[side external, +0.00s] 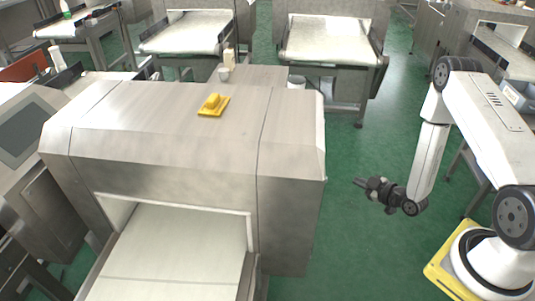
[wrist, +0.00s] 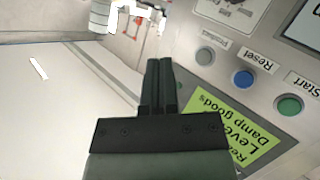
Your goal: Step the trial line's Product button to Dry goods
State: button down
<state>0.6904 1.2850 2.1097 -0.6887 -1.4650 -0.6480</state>
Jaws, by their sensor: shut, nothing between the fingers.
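The grey Product button (wrist: 205,56) shows in the wrist view on a metal control panel (wrist: 228,52), with its label upside down. My gripper (wrist: 160,62) is shut and empty, its fingertips to the left of the Product button and apart from it in the picture. A yellow-green note (wrist: 240,132) on the panel reads partly "Level" and "Damp goods"; my gripper hides part of it. In the side external view my gripper (side external: 358,182) is in the air right of the large metal detector housing (side external: 180,140). The button panel cannot be made out there.
The blue Reset button (wrist: 244,78) and green Start button (wrist: 289,105) sit near the Product button. A dark-framed screen (wrist: 305,25) is at the panel's upper right. A yellow object (side external: 213,104) lies on the housing. Green floor (side external: 350,240) is clear below my gripper.

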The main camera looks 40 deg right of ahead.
jog(key=shift+w+a, duration=0.1)
jog(key=w+a, duration=0.6)
dwell(0.7)
jog(key=shift+w+a, duration=0.55)
jog(key=shift+w, duration=0.05)
dwell(3.1)
jog(key=shift+s+d, duration=0.1)
dwell(0.3)
jog(key=shift+s+d, duration=0.45)
jog(key=shift+s, duration=0.05)
dwell(0.3)
jog(key=shift+s+d, duration=1.75)
jog(key=shift+s, duration=0.05)
